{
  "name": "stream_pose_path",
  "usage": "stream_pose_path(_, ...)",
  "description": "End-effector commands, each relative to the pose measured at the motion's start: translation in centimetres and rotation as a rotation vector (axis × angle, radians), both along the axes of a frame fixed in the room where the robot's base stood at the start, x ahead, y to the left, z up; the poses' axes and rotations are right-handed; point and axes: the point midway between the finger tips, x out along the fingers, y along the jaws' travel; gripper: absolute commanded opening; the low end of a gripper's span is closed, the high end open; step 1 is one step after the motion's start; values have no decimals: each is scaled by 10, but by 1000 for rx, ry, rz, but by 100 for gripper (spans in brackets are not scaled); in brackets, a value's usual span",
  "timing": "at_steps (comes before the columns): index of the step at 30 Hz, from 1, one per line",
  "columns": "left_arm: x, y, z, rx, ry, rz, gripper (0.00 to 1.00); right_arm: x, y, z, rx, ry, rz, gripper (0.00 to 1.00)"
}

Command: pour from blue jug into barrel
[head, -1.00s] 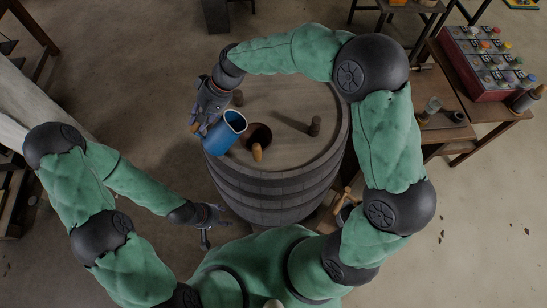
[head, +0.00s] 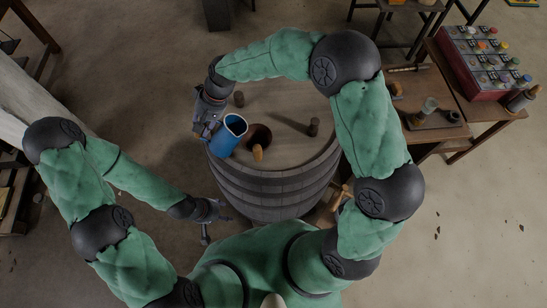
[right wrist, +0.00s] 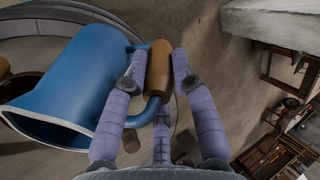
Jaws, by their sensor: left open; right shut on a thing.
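The wooden barrel (head: 280,192) stands in the middle of the head view. Its lid has a dark round hole (head: 260,133). The blue jug (head: 227,143) is over the left part of the lid, left of the hole, with its mouth facing up. It fills the left of the right wrist view (right wrist: 75,75). My right gripper (head: 210,124) is shut on its handle, which has a brown grip (right wrist: 159,68). I cannot tell what is inside the jug. My left gripper (head: 219,211) is open and empty at the barrel's near left side.
A light brown peg (head: 258,153) stands beside the hole. A workbench (head: 425,90) with small items and a red crate (head: 484,68) are at the right. Floor left of the barrel is clear.

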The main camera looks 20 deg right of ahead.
Motion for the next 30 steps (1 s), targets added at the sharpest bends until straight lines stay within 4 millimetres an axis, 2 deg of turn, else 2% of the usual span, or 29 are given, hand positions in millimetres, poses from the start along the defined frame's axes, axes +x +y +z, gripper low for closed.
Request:
stream_pose_path(5,0,0,4,0,0,0,56,1,0,7,1,-2,0,0)
stream_pose_path(30,0,0,42,0,0,0,56,1,0,64,1,-2,0,0)
